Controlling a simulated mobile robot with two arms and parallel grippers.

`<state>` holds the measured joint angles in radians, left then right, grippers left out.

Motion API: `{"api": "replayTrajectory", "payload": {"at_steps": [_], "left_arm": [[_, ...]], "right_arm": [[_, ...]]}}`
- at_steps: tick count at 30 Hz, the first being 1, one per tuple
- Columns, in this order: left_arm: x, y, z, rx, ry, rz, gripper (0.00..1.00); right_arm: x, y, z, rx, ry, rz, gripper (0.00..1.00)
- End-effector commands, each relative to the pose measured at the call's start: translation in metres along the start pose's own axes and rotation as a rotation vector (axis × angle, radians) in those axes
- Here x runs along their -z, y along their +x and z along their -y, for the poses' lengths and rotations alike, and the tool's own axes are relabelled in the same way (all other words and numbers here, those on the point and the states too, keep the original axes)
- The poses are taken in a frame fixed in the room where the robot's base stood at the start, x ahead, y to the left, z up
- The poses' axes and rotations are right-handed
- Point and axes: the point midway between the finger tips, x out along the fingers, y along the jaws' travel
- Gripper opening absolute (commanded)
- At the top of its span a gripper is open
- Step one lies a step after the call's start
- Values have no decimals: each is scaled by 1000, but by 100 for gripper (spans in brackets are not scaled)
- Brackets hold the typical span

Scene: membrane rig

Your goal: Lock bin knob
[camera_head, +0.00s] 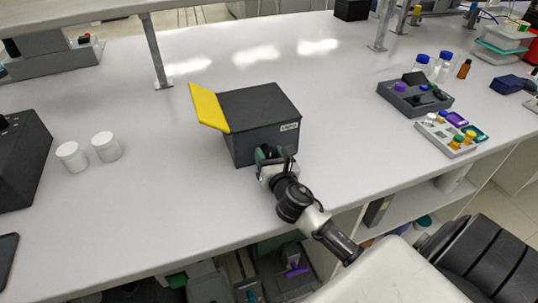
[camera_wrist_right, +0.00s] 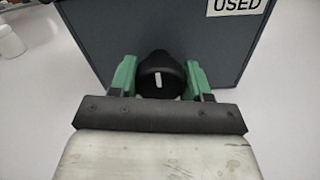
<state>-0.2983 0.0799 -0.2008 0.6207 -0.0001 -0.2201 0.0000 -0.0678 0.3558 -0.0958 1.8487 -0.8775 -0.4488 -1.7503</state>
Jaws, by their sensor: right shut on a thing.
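The dark grey bin (camera_head: 258,108) stands on the white bench with a yellow flap (camera_head: 208,107) tilted up at its left side. A label reading "USED" (camera_wrist_right: 236,5) is on its front face. The black round knob (camera_wrist_right: 162,75) with a white mark sits low on that front face in the right wrist view. My right gripper (camera_head: 268,153) is at the bin's front, with its green fingers (camera_wrist_right: 160,78) on both sides of the knob, shut on it. The white mark points roughly upright in that view. The knob is hidden behind the gripper in the head view. My left gripper is not in view.
Two white jars (camera_head: 106,147) stand left of the bin. A dark box (camera_head: 20,155) is at the left edge. A dark grey tray (camera_head: 415,97) and a white tray (camera_head: 452,134) with small coloured items are at the right. The bench behind the bin is clear.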

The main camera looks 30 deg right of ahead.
Motion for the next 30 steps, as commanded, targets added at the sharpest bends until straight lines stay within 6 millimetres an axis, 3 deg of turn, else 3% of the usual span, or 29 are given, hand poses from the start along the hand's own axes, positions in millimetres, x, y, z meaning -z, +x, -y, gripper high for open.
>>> {"api": "replayTrajectory", "payload": {"at_steps": [11,30], "left_arm": [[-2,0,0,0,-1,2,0],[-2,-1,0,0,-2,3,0]], "right_arm": [[0,0,0,0,120,-1,24],[0,0,0,1,700,0,24]]}}
